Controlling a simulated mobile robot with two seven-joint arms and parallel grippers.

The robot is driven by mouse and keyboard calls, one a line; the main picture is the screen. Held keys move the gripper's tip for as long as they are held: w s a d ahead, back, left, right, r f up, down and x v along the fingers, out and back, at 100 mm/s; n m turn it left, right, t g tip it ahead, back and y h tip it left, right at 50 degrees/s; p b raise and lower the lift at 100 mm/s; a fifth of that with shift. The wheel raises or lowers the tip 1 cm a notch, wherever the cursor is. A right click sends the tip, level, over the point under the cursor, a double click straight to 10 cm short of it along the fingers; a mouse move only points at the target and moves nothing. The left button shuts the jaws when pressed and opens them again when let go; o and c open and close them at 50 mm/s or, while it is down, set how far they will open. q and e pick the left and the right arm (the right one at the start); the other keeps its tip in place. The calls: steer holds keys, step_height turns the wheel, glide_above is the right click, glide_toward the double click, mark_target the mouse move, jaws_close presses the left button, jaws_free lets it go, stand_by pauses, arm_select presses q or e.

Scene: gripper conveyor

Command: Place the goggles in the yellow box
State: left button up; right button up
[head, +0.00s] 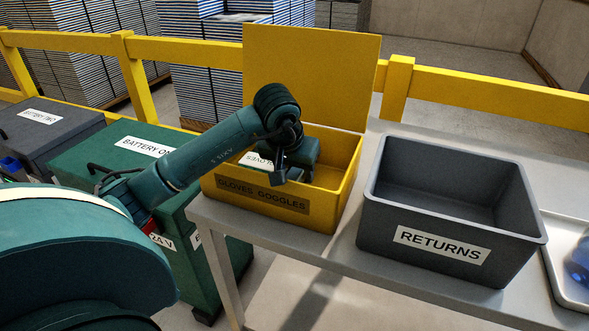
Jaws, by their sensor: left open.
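The yellow box (348,190) stands open on the grey table with its lid (310,75) raised at the back. Its front label reads "GLOVES GOGGLES". My left gripper (280,176) is open and points down into the box, over its left and middle part. I cannot make out goggles there, as the gripper hides much of the inside. A blue object (581,256) at the right picture edge is cut off, and I cannot tell what it is. My right gripper is out of view.
A dark grey bin marked "RETURNS" (440,243) stands right of the yellow box and looks empty. A pale tray (552,268) holds the blue object. Green battery cases (110,152) are at the left. A yellow rail (480,88) runs behind the table.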

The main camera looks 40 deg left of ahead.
arm_select(q)
steer(key=v, duration=1.2)
steer(key=shift+p, duration=0.4)
steer(key=shift+s, duration=0.1)
